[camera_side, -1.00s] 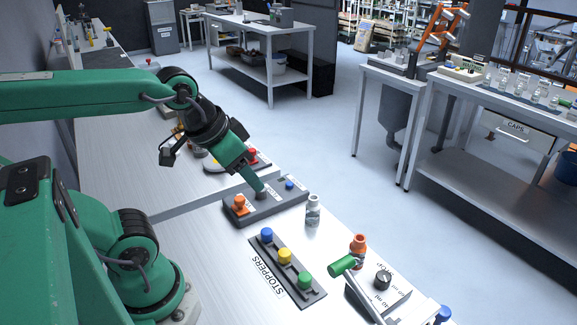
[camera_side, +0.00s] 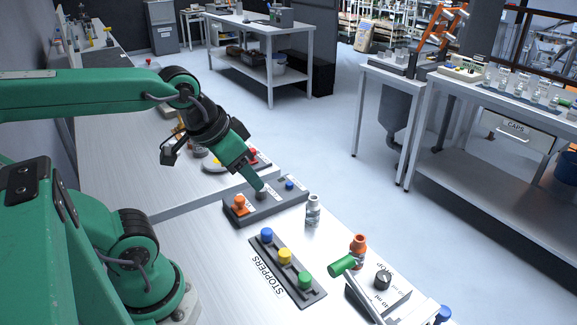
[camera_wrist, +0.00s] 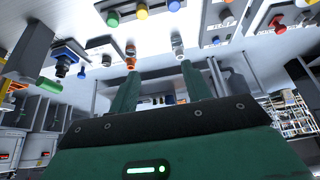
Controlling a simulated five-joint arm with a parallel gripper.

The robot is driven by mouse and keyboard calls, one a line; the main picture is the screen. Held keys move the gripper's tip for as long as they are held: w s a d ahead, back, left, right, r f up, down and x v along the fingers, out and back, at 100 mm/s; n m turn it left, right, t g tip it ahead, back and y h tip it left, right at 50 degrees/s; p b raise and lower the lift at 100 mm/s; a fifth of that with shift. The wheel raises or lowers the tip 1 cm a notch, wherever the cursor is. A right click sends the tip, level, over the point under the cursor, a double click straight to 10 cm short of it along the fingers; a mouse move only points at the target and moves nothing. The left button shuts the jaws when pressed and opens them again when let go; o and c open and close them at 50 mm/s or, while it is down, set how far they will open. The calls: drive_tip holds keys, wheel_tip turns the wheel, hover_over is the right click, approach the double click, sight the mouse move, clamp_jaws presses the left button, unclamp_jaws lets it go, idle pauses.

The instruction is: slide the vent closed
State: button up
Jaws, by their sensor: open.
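I cannot make out with certainty which part is the vent. My gripper (camera_side: 259,186) points down at the middle of this box in the side view. Its tip overlaps the grey part, and I cannot tell whether they touch. In the wrist view my gripper (camera_wrist: 159,75) has its two green fingers spread, with nothing between them. A grey hopper (camera_side: 396,110) hangs under a stand across the aisle.
A stopper rack (camera_side: 260,254) with blue, yellow and green stoppers lies in front of the grey box. A clear bottle (camera_side: 313,212), an orange-topped bottle (camera_side: 358,246) and a box with a black dial (camera_side: 383,280) stand to the right.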

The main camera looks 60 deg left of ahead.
drive_tip(key=w+a+f+n+g, duration=0.3)
drive_tip(key=w+a+f+n, duration=0.15)
drive_tip(key=a, duration=0.35)
drive_tip(key=n+g, duration=0.3)
hover_over(240, 197)
wheel_tip(240, 197, down, 7)
drive_tip(key=shift+s+r, duration=0.1)
drive_tip(key=shift+r, duration=0.1)
drive_tip(key=shift+f, duration=3.9)
